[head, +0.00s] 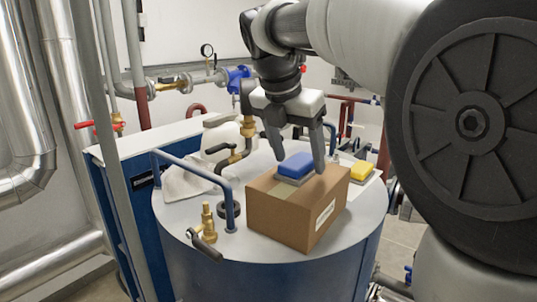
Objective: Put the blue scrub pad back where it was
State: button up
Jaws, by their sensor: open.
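The blue scrub pad (295,165) lies on top of a closed cardboard box (280,222), with a greyish layer showing under its blue top. The box stands on the round light-grey top of a blue tank (185,214). My gripper (299,160) points down over the box with its two fingers spread apart. One finger is at the left of the pad and the other at its right. I cannot tell whether either finger touches the pad.
A yellow pad (361,171) lies on a pale sheet behind the box, at right. Pipes stand behind.

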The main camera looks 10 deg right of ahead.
jog(key=p+v, duration=0.3)
jog(key=v, duration=0.9)
jog(key=s+d+f+m, duration=0.1)
jog(key=s+f+m, duration=0.1)
jog(key=m, duration=0.2)
jog(key=s+d+f+m+y, duration=0.1)
jog(key=s+f+m, duration=0.2)
jog(key=m, duration=0.1)
jog(key=s+d+f+m+t, duration=0.1)
jog(key=s+f+m, duration=0.1)
jog(key=s+m, duration=0.1)
jog(key=shift+s+d+f+m+y+b, duration=0.2)
jog(key=shift+f+m+y+b, duration=0.1)
jog(key=shift+f+m+y, duration=0.1)
jog(key=s+f+m+t+y, duration=0.1)
jog(key=s+f+m, duration=0.8)
jog(key=f+m, duration=0.4)
jog(key=shift+s+d+m, duration=0.25)
jog(key=shift+s+m, duration=0.1)
jog(key=shift+m, duration=0.75)
jog(key=shift+f, duration=0.15)
notch_tip(320, 180, up, 3)
jog(key=p, duration=0.3)
jog(key=shift+r, duration=0.2)
